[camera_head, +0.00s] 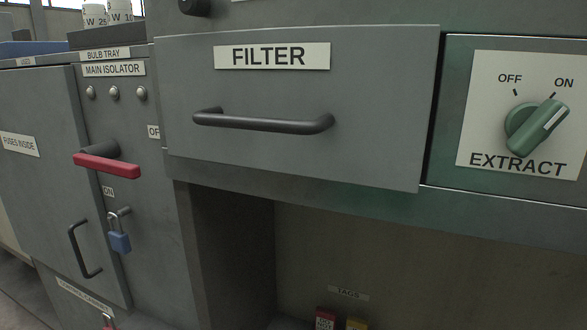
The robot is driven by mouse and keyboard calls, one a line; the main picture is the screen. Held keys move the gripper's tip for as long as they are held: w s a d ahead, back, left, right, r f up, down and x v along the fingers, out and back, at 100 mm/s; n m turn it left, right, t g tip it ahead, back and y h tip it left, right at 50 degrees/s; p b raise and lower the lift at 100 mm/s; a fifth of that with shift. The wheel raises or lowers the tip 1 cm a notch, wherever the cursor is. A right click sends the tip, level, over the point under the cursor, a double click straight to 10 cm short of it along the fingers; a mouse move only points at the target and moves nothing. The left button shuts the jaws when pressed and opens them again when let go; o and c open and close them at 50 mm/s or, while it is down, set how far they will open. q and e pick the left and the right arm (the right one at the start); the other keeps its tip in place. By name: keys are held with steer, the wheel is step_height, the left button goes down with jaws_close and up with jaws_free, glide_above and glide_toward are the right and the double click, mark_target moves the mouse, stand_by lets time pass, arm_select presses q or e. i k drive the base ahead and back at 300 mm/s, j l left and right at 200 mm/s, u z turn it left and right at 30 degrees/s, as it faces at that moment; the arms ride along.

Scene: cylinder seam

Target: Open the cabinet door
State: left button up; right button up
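The grey cabinet door (40,110) is at the left, labelled "FUSES INSIDE" (20,144). It looks shut, flush with the panel beside it. Its black upright bar handle (78,250) is low near the door's right edge. A blue padlock (119,241) hangs from a small dark fitting (123,212) beside that edge; I cannot tell whether its shackle is locked. Above it, the red main isolator handle (107,165) lies roughly level, between the "OFF" and "ON" labels, and partly overlaps the door edge in the view. Neither of my grippers is in view.
A grey "FILTER" drawer front (300,165) with a black bar handle (263,122) juts out in the middle. A green "EXTRACT" knob (537,126) at right points to ON. Below the drawer is an open recess with tags (325,320). White tubs (95,14) stand above the isolator.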

mark_target(54, 205)
steer(key=j+u, duration=0.1)
steer(key=u, duration=0.3)
steer(key=j+u, duration=0.15)
steer(key=u, duration=0.3)
steer(key=j+u, duration=0.15)
steer(key=u, duration=0.25)
